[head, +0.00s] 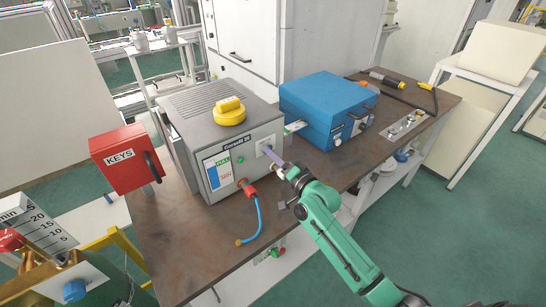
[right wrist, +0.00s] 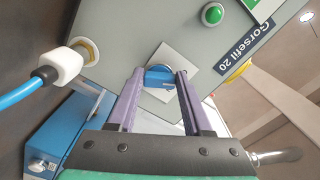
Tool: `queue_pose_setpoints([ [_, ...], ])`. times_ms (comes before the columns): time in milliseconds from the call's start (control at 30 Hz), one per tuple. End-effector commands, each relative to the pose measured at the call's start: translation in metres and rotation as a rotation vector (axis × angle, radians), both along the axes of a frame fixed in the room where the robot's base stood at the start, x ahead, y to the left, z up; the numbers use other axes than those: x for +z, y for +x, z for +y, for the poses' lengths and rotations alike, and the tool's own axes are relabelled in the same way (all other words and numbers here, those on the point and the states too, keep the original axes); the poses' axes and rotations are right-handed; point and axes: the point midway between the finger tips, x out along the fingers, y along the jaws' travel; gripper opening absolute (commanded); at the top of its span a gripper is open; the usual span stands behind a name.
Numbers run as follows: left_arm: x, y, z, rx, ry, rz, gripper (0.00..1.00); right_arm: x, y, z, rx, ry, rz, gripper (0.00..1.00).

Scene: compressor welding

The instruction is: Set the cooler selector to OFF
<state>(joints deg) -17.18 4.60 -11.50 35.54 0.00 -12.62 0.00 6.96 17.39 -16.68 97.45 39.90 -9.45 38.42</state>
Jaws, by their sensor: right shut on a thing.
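The knob is mostly hidden by the fingers in the head view. I cannot read any OFF mark or the knob's setting. My left gripper is not in view.
A green button (right wrist: 212,14) and a red connector (head: 248,188) with a blue hose (head: 258,218) are on the same front. A blue box (head: 325,105) stands to the right, and a red KEYS box (head: 124,157) to the left. The front bench top is mostly clear.

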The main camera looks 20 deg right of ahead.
Motion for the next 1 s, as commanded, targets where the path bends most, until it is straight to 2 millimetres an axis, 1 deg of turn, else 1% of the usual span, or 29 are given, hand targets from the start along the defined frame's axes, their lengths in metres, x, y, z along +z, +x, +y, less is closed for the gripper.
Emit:
queue_pose_setpoints([
  [267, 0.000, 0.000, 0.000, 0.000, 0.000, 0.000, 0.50, -0.001, 0.000, 0.000, 0.000, -0.005, 0.000, 0.00],
  [300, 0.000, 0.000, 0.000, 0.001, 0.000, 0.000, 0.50, -0.001, 0.000, 0.000, 0.000, -0.005, 0.000, 0.65],
  [333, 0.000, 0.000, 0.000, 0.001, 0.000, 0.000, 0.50, -0.001, 0.000, 0.000, 0.000, -0.005, 0.000, 0.77],
  [367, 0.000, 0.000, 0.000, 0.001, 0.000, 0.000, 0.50, -0.001, 0.000, 0.000, 0.000, -0.005, 0.001, 0.80],
  [633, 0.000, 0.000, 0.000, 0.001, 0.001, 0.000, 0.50, 0.000, 0.000, 0.000, -0.001, -0.002, 0.000, 0.80],
  [767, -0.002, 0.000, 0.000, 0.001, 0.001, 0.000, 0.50, -0.002, -0.008, -0.004, -0.001, -0.003, 0.000, 0.80],
  [867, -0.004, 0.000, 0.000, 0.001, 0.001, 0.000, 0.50, -0.003, -0.024, -0.010, 0.000, -0.003, 0.001, 0.80],
  [967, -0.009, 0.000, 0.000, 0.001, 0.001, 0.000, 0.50, -0.005, -0.049, -0.020, 0.000, -0.004, 0.003, 0.80],
  [1000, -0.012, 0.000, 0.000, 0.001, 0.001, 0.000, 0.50, -0.005, -0.061, -0.023, 0.001, -0.006, 0.004, 0.80],
])
